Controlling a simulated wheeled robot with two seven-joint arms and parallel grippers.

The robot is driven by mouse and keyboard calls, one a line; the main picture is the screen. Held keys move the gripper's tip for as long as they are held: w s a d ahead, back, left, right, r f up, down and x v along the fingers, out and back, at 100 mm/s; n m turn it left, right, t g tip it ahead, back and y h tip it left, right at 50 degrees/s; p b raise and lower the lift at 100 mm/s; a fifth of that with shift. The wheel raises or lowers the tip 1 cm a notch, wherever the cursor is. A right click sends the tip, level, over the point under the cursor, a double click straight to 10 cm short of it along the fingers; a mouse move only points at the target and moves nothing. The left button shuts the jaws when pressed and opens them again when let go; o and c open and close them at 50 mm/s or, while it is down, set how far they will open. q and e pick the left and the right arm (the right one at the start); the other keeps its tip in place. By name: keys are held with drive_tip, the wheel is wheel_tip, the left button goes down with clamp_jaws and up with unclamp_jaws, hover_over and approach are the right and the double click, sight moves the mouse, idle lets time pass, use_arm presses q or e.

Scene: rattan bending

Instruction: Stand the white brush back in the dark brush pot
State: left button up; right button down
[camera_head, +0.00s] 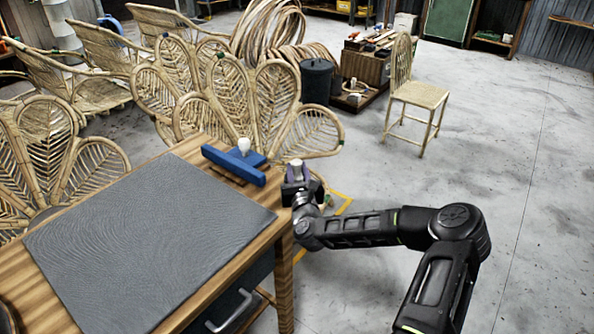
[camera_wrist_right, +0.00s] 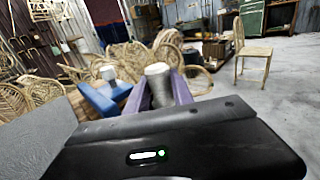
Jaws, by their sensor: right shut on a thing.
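My right gripper (camera_head: 296,184) is at the table's right edge in the head view. Its purple fingers are shut on a pale, round-topped thing (camera_head: 296,164), which looks like the white brush. In the right wrist view this pale thing (camera_wrist_right: 158,86) stands up between the fingers (camera_wrist_right: 158,95); its lower part is hidden. I cannot pick out the brush pot with certainty. A dark rounded shape (camera_head: 5,318) is cut off at the lower left of the head view. My left gripper is not in view.
A blue tool with a white knob (camera_head: 235,164) lies on the wooden table (camera_head: 284,228), just left of my right gripper. A grey mat (camera_head: 150,240) covers most of the table. Behind are rattan chairs (camera_head: 275,100) and a dark bin (camera_head: 317,80).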

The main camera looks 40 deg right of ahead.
drive_tip(key=shift+f, duration=0.1)
drive_tip(key=c, duration=1.1)
unclamp_jaws()
drive_tip(key=shift+r, duration=0.2)
drive_tip(key=v, duration=1.2)
drive_tip(key=shift+b, duration=0.3)
drive_tip(key=shift+a+f, duration=0.1)
drive_tip(key=shift+f, duration=0.1)
